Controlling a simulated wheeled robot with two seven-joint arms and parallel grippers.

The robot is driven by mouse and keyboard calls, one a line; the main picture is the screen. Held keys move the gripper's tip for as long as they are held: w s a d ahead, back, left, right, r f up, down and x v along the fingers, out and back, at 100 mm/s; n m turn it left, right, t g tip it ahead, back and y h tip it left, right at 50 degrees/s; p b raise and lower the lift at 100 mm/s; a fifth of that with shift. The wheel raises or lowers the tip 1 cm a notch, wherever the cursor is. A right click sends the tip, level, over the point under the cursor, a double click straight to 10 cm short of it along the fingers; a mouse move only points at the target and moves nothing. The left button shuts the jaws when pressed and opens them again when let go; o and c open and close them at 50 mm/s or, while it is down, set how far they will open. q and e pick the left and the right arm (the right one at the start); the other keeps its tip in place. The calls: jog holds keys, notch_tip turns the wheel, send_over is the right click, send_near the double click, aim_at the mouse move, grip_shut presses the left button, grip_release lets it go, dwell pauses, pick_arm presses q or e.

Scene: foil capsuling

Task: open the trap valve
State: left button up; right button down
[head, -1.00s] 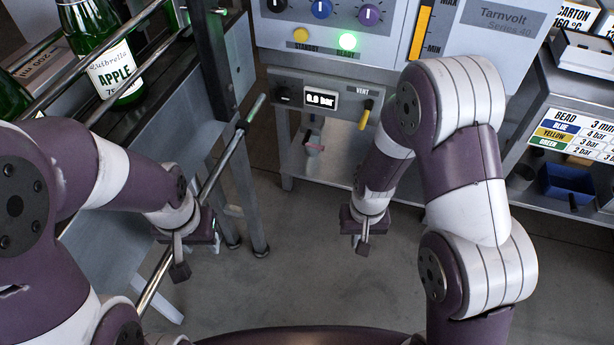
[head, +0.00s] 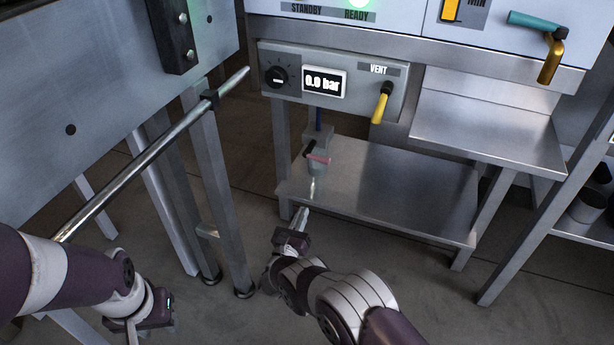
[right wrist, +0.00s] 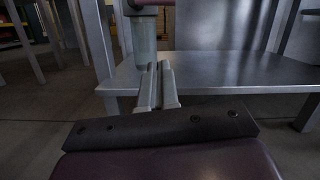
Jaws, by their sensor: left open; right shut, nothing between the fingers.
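The trap valve's red handle (head: 317,156) sits under the pressure panel, on a small grey trap body (head: 316,168) hanging below a blue pipe. The handle lies roughly crosswise. In the right wrist view the trap body (right wrist: 145,40) rises just beyond my fingers, with a reddish bar (right wrist: 155,3) at the top edge. My right gripper (head: 302,213) is shut and empty, pointing toward the trap from below and in front; I cannot tell whether it touches. It also shows in the right wrist view (right wrist: 158,72). My left gripper (head: 135,330) is open at the lower left, away from the valve.
A steel shelf (head: 400,190) lies behind and right of the trap. Above are a gauge (head: 323,84) reading 0.0 bar and a yellow vent lever (head: 381,103). A metal rail (head: 150,150) and table legs stand at left.

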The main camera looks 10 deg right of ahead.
jog(key=shift+s+d+r+m+h, duration=0.15)
jog(key=shift+r+m+h, duration=0.1)
jog(key=shift+m, duration=0.35)
jog(key=shift+s+r+m+h, duration=0.1)
jog(key=shift+r+m+h, duration=0.1)
jog(key=shift+m, duration=0.4)
jog(key=shift+w, duration=0.1)
jog(key=b, duration=0.7)
send_near(318, 158)
jog(key=w+d, duration=0.4)
jog(key=d, duration=0.1)
jog(key=shift+w+f, duration=0.25)
